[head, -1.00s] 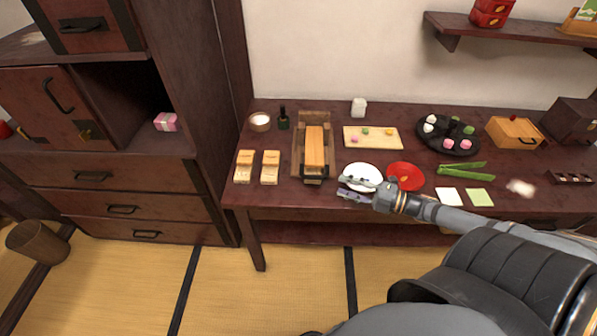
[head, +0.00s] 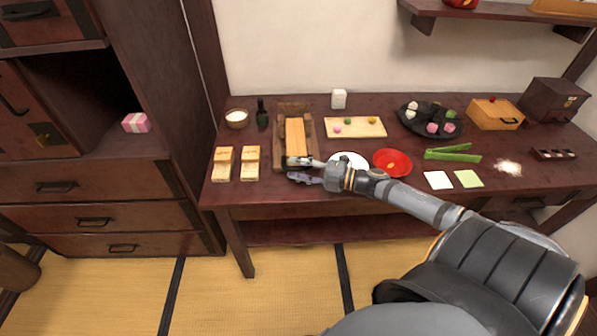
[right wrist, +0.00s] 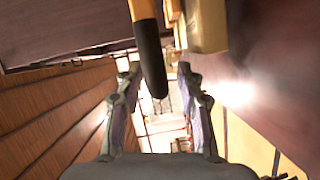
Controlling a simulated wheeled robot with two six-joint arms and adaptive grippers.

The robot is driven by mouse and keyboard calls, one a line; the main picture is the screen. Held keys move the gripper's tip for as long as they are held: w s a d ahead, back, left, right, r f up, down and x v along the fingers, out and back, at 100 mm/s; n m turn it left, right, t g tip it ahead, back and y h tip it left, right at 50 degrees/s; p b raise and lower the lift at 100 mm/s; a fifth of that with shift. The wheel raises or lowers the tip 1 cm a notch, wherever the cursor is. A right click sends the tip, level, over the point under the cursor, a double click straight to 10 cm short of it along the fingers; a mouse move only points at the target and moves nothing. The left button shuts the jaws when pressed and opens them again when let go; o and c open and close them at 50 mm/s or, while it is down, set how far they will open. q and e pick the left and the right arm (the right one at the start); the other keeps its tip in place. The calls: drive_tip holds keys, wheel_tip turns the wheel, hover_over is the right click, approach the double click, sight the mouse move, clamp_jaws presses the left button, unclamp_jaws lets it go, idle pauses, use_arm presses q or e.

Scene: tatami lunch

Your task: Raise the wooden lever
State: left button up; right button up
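The wooden lever (head: 295,134) is a light wood slab lying flat in a darker wooden frame (head: 309,126) on the table. In the right wrist view, the black handle (right wrist: 150,62) runs between the two fingers of my right gripper (right wrist: 159,72). The fingers are apart, with a gap visible on each side of the handle; I cannot tell whether either touches it. My left gripper is not in view.
Two small wooden blocks (head: 250,164) stand left of the frame. A white plate (head: 350,158) lies partly behind my right wrist, with a red plate (head: 392,162) beside it.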

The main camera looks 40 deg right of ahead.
clamp_jaws()
drive_tip(key=shift+r, duration=0.1)
idle(0.3)
